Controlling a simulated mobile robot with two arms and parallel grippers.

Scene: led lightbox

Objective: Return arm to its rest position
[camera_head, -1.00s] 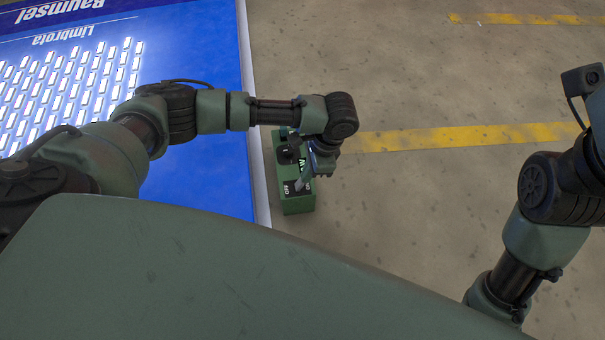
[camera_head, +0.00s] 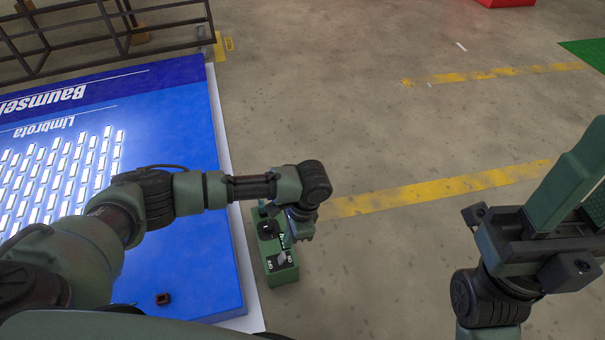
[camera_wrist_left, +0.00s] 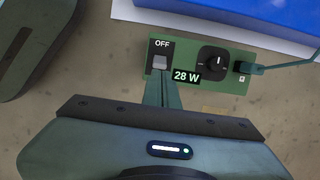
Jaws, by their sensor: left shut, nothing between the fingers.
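The blue lightbox panel (camera_head: 185,120), with rows of lit white lights, lies at the left of the head view. A green control box (camera_head: 284,275) stands beside its right edge. In the left wrist view the box (camera_wrist_left: 215,60) shows a switch (camera_wrist_left: 159,62) under the label OFF, a black knob (camera_wrist_left: 214,60), a plug and a 28 W display. My left gripper (camera_wrist_left: 164,82) is shut and empty, its fingertips just at the switch; contact is unclear. It also shows over the box in the head view (camera_head: 287,243). My right gripper (camera_head: 575,170) is partly cut off at the right edge.
A dark metal rail frame (camera_head: 110,25) stands behind the panel at the upper left. A small dark brown block (camera_head: 162,299) sits on the panel's near part. The concrete floor right of the box is clear, with yellow stripes (camera_head: 440,192).

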